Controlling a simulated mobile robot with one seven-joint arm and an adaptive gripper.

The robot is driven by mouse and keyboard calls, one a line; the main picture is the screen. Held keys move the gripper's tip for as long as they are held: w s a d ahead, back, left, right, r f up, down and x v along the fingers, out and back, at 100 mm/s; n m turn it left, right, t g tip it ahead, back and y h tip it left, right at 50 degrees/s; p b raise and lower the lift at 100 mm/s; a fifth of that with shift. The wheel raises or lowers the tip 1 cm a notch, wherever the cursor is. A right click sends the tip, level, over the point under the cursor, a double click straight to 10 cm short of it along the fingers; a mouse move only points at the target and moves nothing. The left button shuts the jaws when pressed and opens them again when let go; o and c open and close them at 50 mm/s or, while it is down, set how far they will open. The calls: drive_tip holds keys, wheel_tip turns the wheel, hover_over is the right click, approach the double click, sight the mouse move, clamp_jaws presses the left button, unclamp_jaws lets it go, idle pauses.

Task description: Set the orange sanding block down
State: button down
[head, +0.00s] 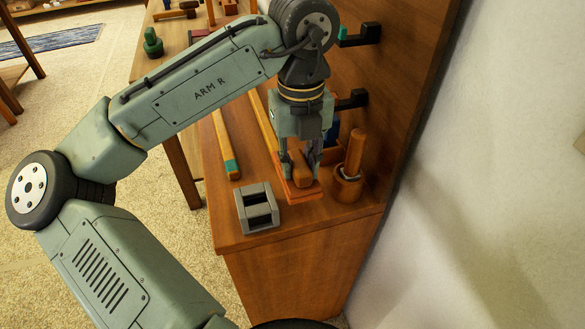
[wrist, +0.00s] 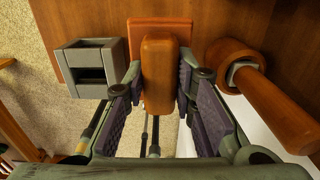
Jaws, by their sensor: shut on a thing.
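The orange sanding block (head: 304,193) has a flat orange base and a rounded brown wooden grip. My gripper (head: 302,175) points down over the bench top (head: 290,225), its fingers shut on the grip from both sides. In the wrist view the sanding block (wrist: 160,62) sits between the two dark finger pads of my gripper (wrist: 161,90). The base looks level and close to the bench top. I cannot tell whether it touches the wood. The fingers hide part of the grip's sides.
A grey block with two openings (head: 246,214) stands left of the sanding block. A wooden cup with an upright handle (head: 348,185) stands close on the right. Long rods, one teal-banded (head: 226,147), lie behind. Black hooks (head: 352,99) jut from the back panel. The front strip is bare.

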sight(299, 160)
drive_tip(key=shift+f, duration=2.1)
drive_tip(key=shift+f, duration=0.1)
drive_tip(key=c, duration=1.3)
unclamp_jaws()
drive_tip(key=shift+w, duration=0.1)
wheel_tip(299, 160, up, 12)
drive_tip(key=shift+r, duration=0.15)
